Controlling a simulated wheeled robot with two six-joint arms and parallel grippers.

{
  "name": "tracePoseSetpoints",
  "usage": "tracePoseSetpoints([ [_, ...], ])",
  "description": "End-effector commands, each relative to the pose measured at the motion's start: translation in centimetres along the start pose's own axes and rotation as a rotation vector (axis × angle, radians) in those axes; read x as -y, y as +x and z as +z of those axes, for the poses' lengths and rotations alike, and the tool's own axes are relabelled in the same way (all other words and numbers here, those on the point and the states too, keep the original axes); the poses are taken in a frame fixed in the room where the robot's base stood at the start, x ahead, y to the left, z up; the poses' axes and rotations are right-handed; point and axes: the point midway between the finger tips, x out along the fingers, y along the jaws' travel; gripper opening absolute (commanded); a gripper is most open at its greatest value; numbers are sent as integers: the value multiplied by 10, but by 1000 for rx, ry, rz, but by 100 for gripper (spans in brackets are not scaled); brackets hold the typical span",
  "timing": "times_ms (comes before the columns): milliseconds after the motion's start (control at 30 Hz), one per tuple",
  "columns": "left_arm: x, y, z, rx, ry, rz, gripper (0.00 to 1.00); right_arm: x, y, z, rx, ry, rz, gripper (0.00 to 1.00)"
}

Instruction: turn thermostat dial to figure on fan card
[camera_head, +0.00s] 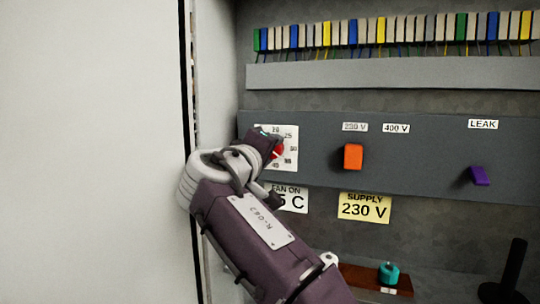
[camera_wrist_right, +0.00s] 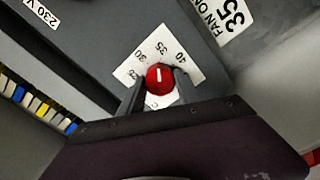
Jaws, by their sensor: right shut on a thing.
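The red thermostat dial (camera_head: 278,152) sits on a white scale plate (camera_head: 291,141) on the grey panel, mostly behind my right gripper. In the right wrist view the dial (camera_wrist_right: 159,79) lies between the two fingers of my right gripper (camera_wrist_right: 158,88), which is shut on it. Its white pointer line points roughly at 35, between the 30 and 40 marks. The fan card (camera_head: 293,200) below the dial is partly covered by my arm; in the wrist view the card (camera_wrist_right: 228,16) reads FAN ON 35. My left gripper is not in view.
An orange switch (camera_head: 353,156) sits right of the dial under 230 V and 400 V labels, and a purple switch (camera_head: 480,176) under LEAK. A yellow supply card (camera_head: 365,207) reads 230 V. The white cabinet wall (camera_head: 215,80) stands close left of my arm.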

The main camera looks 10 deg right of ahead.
Motion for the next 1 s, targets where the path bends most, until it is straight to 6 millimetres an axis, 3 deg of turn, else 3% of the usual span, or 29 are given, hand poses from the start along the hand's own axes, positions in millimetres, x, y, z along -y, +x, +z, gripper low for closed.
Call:
tracePoseSetpoints([
  [300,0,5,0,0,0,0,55,2,0,1,4,106,-4,0],
  [833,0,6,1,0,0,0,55,3,0,1,5,126,-5,0],
  [867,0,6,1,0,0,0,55,3,0,1,5,126,-5,42],
  [933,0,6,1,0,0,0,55,2,0,1,5,126,-5,61],
  [1000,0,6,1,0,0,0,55,2,0,1,4,126,-4,61],
])
